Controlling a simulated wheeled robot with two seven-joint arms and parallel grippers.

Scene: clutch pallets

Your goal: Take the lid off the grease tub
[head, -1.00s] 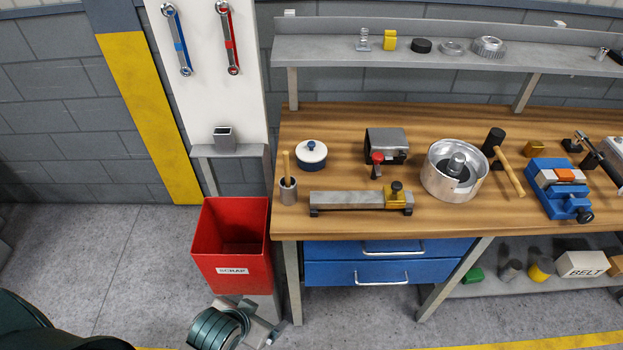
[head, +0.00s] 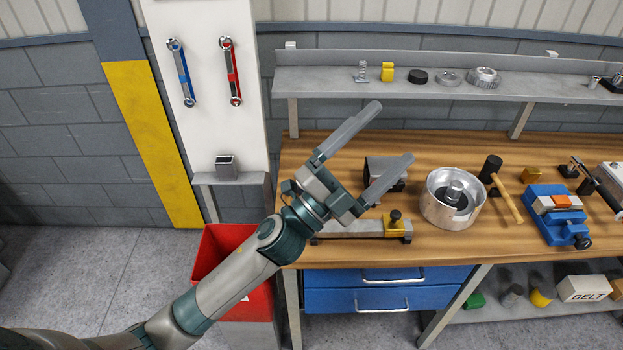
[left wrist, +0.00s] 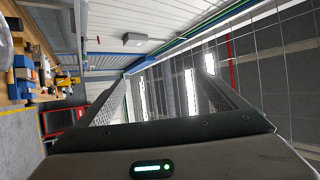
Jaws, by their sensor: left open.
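The grease tub, white with a dark blue knobbed lid in the earlier head frame, is hidden now behind my left gripper and wrist. My left gripper (head: 394,132) is open, its two long grey fingers spread apart and pointing up and right over the workbench (head: 420,148). Nothing is between the fingers. In the left wrist view the open gripper (left wrist: 160,78) faces the wall and ceiling, with no tub between its fingers. My right gripper is in neither view.
A red scrap bin (head: 212,250) is beside the bench. A shelf (head: 330,82) runs behind.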

